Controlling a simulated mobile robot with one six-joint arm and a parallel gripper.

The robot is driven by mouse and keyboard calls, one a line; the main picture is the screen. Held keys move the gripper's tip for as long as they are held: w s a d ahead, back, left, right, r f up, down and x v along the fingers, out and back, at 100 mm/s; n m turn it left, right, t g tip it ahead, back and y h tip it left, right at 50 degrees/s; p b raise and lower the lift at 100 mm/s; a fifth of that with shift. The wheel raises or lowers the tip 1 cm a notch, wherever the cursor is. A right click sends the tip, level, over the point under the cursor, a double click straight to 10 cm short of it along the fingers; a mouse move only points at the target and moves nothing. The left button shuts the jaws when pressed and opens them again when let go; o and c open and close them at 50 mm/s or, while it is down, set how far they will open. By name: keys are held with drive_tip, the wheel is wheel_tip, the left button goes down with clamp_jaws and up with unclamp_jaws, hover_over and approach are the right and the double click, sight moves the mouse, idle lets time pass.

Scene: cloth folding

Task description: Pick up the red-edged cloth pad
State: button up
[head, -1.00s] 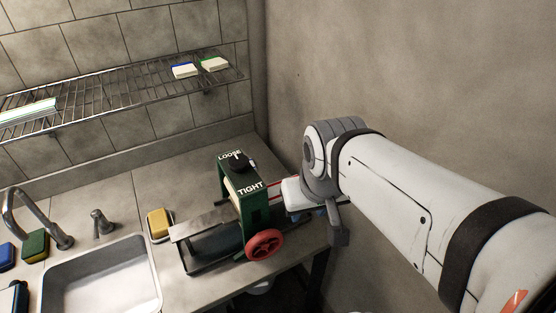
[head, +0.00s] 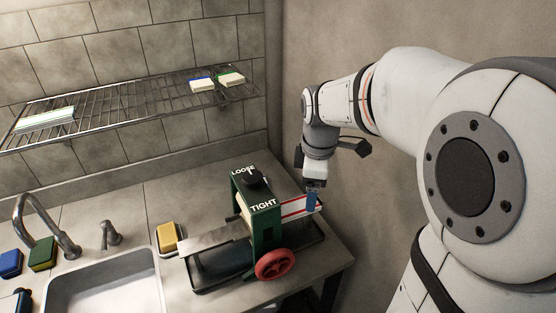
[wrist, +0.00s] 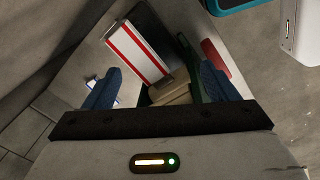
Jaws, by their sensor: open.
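The red-edged cloth pad (head: 295,208) is white with red stripes along its edges. It sticks out from the right side of the green-framed press (head: 262,216), above a dark tray. In the wrist view the pad (wrist: 138,52) lies between and beyond the fingers, nearer the left one. My gripper (head: 312,206) points down at the pad's right end, with its blue fingers apart. In the wrist view my gripper (wrist: 160,68) is open with nothing held between the fingers. I cannot tell whether a finger touches the pad.
The press has a red handwheel (head: 275,264) and a black knob (head: 259,180) between LOOSE and TIGHT. A yellow sponge (head: 168,237) and a sink (head: 105,290) are to the left. A wire shelf (head: 130,108) with folded cloths hangs above. A wall stands close behind the arm.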

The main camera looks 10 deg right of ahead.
sight(301, 203)
drive_tip(key=w+f+n, duration=0.1)
drive_tip(key=w+n, duration=0.1)
drive_tip(key=w+f+n, duration=0.2)
drive_tip(key=w+f+n+g, duration=0.1)
drive_tip(key=w+n, duration=0.1)
drive_tip(key=shift+w+d+f, duration=0.1)
drive_tip(key=shift+w+f, duration=0.15)
drive_tip(key=shift+f, duration=0.1)
drive_tip(key=shift+n, duration=0.3)
drive_tip(key=f, duration=0.5)
drive_tip(key=f+p, duration=0.1)
drive_tip(key=f, duration=0.1)
drive_tip(key=shift+w+a+f, duration=0.25)
drive_tip(key=shift+w+a, duration=0.05)
drive_tip(key=shift+w, duration=0.1)
drive_tip(key=shift+c, duration=0.3)
drive_tip(key=c, duration=1)
